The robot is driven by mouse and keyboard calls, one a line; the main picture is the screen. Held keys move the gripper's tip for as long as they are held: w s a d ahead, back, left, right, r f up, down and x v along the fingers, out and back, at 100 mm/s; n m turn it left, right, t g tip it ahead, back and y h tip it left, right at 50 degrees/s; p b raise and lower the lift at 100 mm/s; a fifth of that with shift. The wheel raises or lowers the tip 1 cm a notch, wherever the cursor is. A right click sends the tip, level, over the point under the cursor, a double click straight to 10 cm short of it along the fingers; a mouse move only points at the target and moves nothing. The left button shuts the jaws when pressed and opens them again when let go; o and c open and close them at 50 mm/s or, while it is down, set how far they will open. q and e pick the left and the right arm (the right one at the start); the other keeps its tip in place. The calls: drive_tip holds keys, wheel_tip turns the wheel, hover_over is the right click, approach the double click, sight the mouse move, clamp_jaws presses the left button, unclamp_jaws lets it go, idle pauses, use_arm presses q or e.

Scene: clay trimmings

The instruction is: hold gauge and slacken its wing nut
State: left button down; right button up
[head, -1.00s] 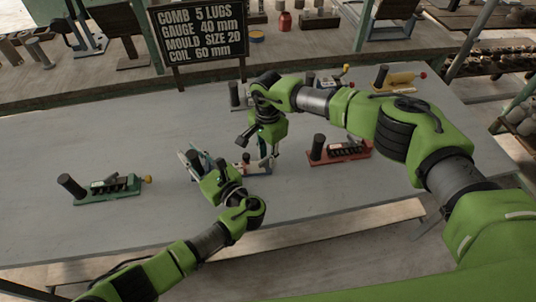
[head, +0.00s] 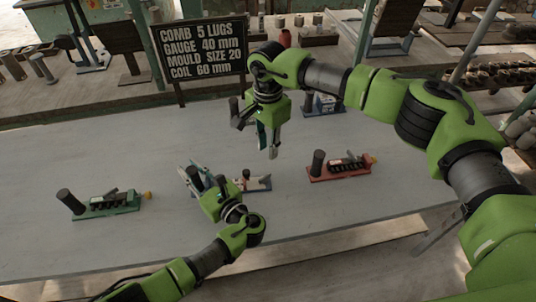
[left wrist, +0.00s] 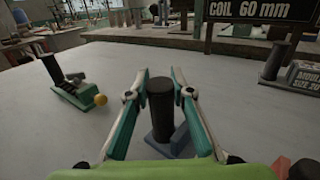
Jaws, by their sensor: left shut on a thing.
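A gauge with a blue base (head: 265,184) stands on the grey table, partly hidden by my left gripper (head: 193,178). My left gripper is shut on the gauge's dark upright handle, and the handle (left wrist: 160,105) shows between the fingers in the left wrist view. A small dark and red knob (head: 246,174) rises from the gauge. I cannot make out the wing nut clearly. My right gripper (head: 268,146) points down above and behind the gauge's right part, apart from it. Its fingers look close together, but whether they are shut is unclear.
A green device (head: 107,204) with a yellow knob stands at left, a red one (head: 340,168) at right. A sign (head: 200,52) stands at the back. The table's front left is clear.

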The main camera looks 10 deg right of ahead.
idle(0.4)
use_arm(q)
drive_tip(key=c, duration=1.7)
unclamp_jaws()
